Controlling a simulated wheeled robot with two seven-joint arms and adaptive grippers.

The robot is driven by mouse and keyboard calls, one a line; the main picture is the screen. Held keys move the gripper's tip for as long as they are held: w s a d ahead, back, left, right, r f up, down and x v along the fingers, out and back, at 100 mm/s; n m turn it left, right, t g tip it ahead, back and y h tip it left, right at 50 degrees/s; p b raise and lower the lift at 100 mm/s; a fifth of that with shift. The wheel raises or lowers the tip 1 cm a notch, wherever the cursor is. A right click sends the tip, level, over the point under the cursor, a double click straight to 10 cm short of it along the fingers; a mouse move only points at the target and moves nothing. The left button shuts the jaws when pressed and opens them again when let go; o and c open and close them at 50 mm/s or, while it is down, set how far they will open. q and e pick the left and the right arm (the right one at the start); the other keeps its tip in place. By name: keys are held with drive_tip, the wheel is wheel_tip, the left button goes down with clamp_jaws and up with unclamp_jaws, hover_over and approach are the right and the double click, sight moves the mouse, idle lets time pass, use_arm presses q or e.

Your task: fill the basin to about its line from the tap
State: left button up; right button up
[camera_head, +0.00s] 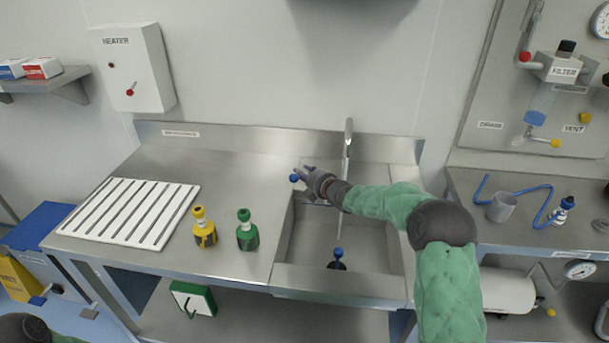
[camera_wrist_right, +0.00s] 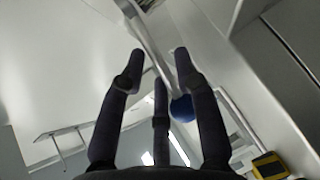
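The steel basin (camera_head: 303,238) is set in the counter, with the tall tap (camera_head: 348,146) at its back. A thin pale streak, perhaps water, runs down below the tap. A blue-knobbed dark plug (camera_head: 337,256) shows low in the basin. I cannot make out the fill line or a water level. My right gripper (camera_head: 303,176) is over the basin's back left corner, beside a blue ball knob (camera_head: 294,178). In the right wrist view its fingers (camera_wrist_right: 160,60) are apart, and the blue knob (camera_wrist_right: 182,108) shows by the right finger, not clearly gripped. My left gripper is out of view.
A yellow bottle (camera_head: 204,230) and a green bottle (camera_head: 247,232) stand left of the basin, near a white slatted rack (camera_head: 130,212). A grey cup (camera_head: 502,207) and blue hose (camera_head: 482,190) lie on the right bench. The counter behind the bottles is clear.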

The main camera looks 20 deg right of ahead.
idle(0.3)
drive_tip(key=v, duration=1.2)
idle(0.8)
